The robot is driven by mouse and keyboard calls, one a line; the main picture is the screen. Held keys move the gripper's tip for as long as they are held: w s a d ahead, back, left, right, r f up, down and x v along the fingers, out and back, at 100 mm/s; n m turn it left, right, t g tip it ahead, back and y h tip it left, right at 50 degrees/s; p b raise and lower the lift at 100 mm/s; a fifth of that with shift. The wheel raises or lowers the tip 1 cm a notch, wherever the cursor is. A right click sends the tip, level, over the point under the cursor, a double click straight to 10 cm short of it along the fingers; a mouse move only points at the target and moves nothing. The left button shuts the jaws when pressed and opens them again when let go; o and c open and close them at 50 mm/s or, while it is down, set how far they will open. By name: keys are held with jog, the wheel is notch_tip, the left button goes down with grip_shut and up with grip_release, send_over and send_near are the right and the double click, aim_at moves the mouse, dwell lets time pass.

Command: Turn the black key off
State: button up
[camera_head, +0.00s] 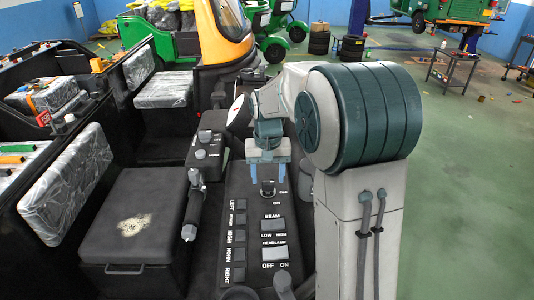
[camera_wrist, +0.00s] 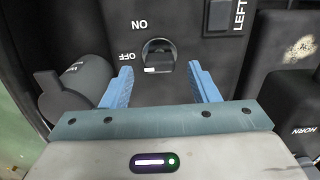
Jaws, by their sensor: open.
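The black key (camera_wrist: 159,57) sits in a round switch on the dark control panel, between the blue fingers of my gripper (camera_wrist: 159,72) in the wrist view. The fingers are apart, one on each side of the key, and do not appear to touch it. Upside-down OFF and ON labels show left of the key and to its upper left. In the head view the key (camera_head: 267,187) shows just below my gripper (camera_head: 267,171), with an ON label under it. I cannot tell the key's exact setting.
Beam (camera_head: 273,226) and headlamp (camera_head: 275,253) switches lie below the key. A column of label buttons (camera_head: 240,233) runs along the panel's left. A handlebar grip (camera_head: 191,213) stands left of the panel. Open green floor (camera_head: 465,190) lies to the right.

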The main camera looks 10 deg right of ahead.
aim_at(268, 182)
notch_tip(268, 182, up, 12)
jog(key=shift+b, duration=0.3)
